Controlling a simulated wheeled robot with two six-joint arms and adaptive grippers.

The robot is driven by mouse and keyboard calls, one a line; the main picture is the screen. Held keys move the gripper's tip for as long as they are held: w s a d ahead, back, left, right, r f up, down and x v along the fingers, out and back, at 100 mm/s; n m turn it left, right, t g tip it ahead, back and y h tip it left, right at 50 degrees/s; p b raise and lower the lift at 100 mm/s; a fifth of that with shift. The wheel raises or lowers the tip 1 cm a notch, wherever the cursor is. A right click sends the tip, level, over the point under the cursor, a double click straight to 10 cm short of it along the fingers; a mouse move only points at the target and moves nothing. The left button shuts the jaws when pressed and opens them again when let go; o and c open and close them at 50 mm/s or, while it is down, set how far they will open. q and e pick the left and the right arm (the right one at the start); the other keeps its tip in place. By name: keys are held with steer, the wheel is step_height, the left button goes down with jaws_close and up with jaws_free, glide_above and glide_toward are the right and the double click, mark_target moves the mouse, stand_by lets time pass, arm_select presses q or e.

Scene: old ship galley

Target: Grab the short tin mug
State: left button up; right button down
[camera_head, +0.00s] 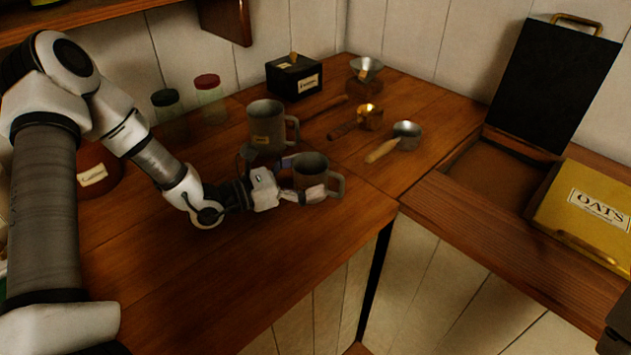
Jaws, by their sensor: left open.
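The short tin mug (311,169) stands upright on the wooden counter near the corner, its handle pointing right. My left gripper (302,180) is at the mug, with its fingers open around or beside the body; I cannot tell whether they touch it. Part of the mug's front is hidden by a finger. A taller tin mug (266,125) with a small label stands just behind and to the left, its handle also to the right. My right gripper is not in view.
A black box (294,76), two lidded jars (209,100) and several metal scoops (399,138) stand or lie behind. A yellow oats box (587,213) is at the right. The counter's front left (200,270) is clear.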

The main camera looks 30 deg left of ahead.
arm_select(q)
steer(key=shift+r, duration=0.1)
steer(key=shift+c, duration=0.7)
steer(key=c, duration=1.1)
steer(key=shift+o, duration=0.2)
